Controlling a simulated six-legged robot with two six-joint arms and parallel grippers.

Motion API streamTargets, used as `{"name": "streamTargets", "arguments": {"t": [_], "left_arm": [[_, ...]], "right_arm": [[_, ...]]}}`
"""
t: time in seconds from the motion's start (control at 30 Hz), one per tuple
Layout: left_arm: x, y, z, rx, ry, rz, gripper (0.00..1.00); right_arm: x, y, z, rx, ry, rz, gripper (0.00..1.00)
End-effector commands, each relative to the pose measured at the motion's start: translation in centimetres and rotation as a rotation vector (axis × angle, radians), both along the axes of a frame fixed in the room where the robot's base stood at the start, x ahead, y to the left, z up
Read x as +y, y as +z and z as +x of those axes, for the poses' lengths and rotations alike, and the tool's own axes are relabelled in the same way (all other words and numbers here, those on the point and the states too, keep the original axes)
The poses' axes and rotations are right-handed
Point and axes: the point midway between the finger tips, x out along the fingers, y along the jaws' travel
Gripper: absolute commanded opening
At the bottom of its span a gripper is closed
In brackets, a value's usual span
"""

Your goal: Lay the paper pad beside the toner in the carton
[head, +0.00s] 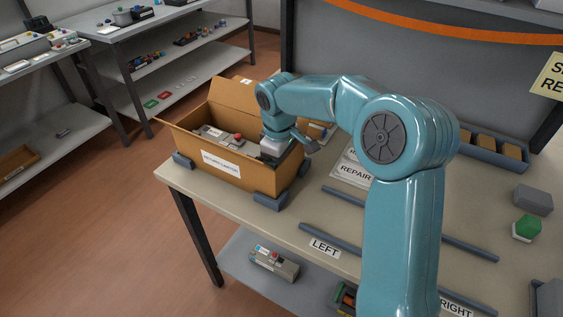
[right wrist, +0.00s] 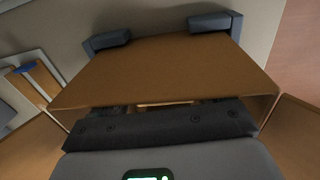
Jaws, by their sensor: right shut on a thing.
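The open brown carton (head: 183,152) stands at the bench's left end with its flaps spread. The grey toner (head: 213,134), with a red knob, lies in its left part. My right gripper (head: 285,158) points down into the carton's right part, beside the toner. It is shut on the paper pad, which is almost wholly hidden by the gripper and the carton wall. In the right wrist view, my gripper's dark front edge (right wrist: 165,127) is close to the carton's flap or wall (right wrist: 165,70). A thin tan strip shows between them; I cannot tell whether it is the pad. My left gripper is not in view.
Grey corner blocks (head: 270,200) surround the carton's base. Dark rails (head: 330,236) and a LEFT label (head: 324,248) lie on the bench. A grey block (head: 533,200) and a green-topped piece (head: 527,227) are at the right. My arm spans the bench's middle.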

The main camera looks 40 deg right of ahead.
Motion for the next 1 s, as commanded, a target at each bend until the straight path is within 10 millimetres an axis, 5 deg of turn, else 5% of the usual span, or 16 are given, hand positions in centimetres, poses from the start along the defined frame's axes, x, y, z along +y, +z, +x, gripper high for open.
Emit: {"name": "streamTargets", "arguments": {"t": [0.17, 0.2, 0.23, 0.57, 1.0], "left_arm": [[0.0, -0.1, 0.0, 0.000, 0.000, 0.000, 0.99], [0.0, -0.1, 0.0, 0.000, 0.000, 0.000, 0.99], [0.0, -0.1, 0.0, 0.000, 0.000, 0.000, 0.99], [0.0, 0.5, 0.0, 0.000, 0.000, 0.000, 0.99], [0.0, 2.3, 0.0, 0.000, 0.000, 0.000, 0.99]], "right_arm": [[0.0, -0.3, 0.0, 0.001, 0.000, 0.000, 0.44], [0.0, -0.3, 0.0, 0.001, 0.000, 0.001, 0.89], [0.0, -0.3, 0.0, 0.002, 0.000, 0.000, 0.99], [0.0, 0.6, 0.0, 0.003, 0.001, 0.000, 1.00], [0.7, 10.3, -0.2, -0.001, 0.000, -0.001, 1.00]]}}
